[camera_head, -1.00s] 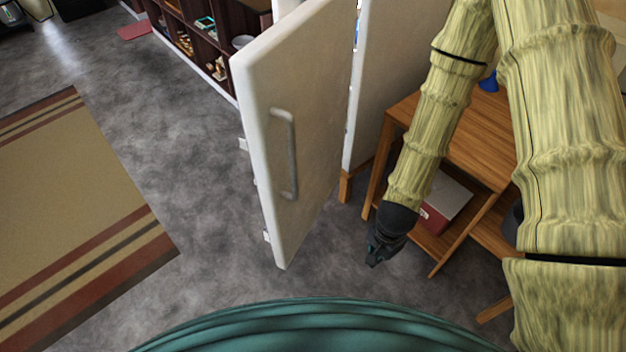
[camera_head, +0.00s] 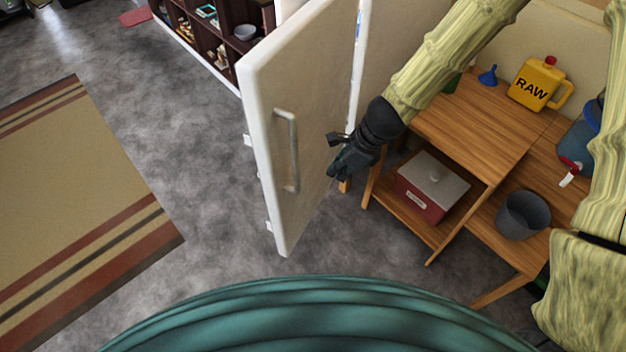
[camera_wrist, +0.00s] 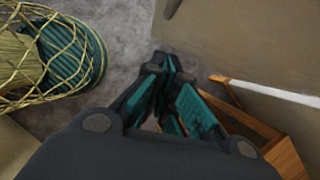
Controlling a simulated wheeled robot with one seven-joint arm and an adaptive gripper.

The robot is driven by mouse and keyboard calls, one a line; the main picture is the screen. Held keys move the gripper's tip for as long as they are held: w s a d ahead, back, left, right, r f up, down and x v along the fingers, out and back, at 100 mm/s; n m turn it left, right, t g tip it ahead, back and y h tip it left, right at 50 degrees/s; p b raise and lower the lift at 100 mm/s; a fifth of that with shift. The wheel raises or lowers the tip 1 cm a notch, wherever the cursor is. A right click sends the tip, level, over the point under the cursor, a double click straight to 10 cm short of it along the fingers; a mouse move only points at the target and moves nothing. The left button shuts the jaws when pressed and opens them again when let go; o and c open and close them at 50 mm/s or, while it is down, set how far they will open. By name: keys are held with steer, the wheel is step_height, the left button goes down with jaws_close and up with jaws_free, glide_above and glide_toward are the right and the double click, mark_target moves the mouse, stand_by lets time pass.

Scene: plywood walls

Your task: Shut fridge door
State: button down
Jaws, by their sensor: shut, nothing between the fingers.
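The white fridge door (camera_head: 265,160) stands swung open in the head view, with its grey bar handle (camera_head: 288,150) on the face turned toward me. Part of the white fridge body (camera_head: 400,45) shows behind it, mostly hidden by the door and my arm. My gripper (camera_head: 335,158) is shut and empty, just right of the door near handle height. I cannot tell if it touches the door. In the wrist view, my gripper's fingers (camera_wrist: 165,75) are together, and a pale panel (camera_wrist: 235,40) with a dark bar at its top lies ahead.
A wooden table (camera_head: 460,125) stands right of the fridge with a yellow RAW jug (camera_head: 540,85), a blue funnel (camera_head: 488,76) and a red box (camera_head: 430,188) on its lower shelf. A grey bin (camera_head: 522,215) sits further right. Open floor and a striped rug (camera_head: 80,200) lie left.

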steer(key=w+a+f+p, duration=0.2)
steer(key=a+f+p, duration=0.1)
steer(key=a+f, duration=0.3)
steer(key=shift+w+a+f, duration=0.2)
steer(key=shift+f, duration=0.45)
steer(key=shift+a, duration=0.15)
stand_by(0.4)
